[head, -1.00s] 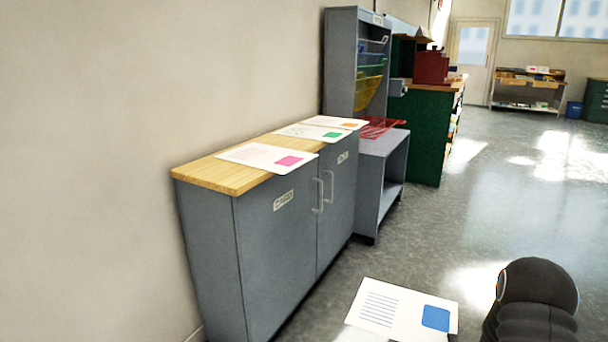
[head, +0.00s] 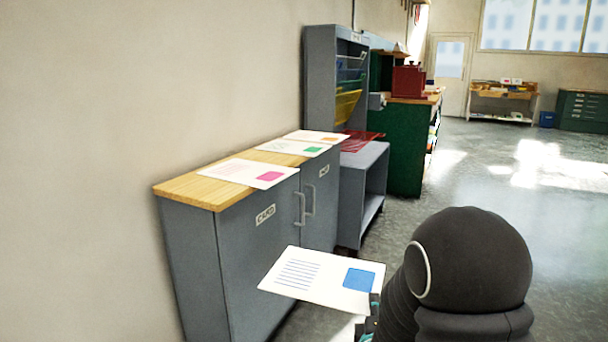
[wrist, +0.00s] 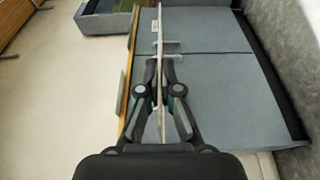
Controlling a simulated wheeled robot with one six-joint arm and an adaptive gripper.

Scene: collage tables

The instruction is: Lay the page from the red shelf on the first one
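My gripper (head: 371,312) is shut on the near right edge of a white page with a blue square (head: 300,273), held in the air in front of the cabinet. In the wrist view my gripper (wrist: 161,72) pinches this page (wrist: 160,30), seen edge-on. On the wooden cabinet top (head: 205,192) lie a page with a pink square (head: 238,172), then one with a green square (head: 290,147), then one with an orange mark (head: 312,137) farthest away. The red shelf (head: 362,142) sticks out of the grey rack beyond; no page shows on it.
The grey cabinet (head: 240,265) stands against the wall, with two door handles (head: 305,205) facing the floor. The grey rack (head: 320,75) and a green counter (head: 405,150) stand beyond. The floor (head: 560,210) to the right is open.

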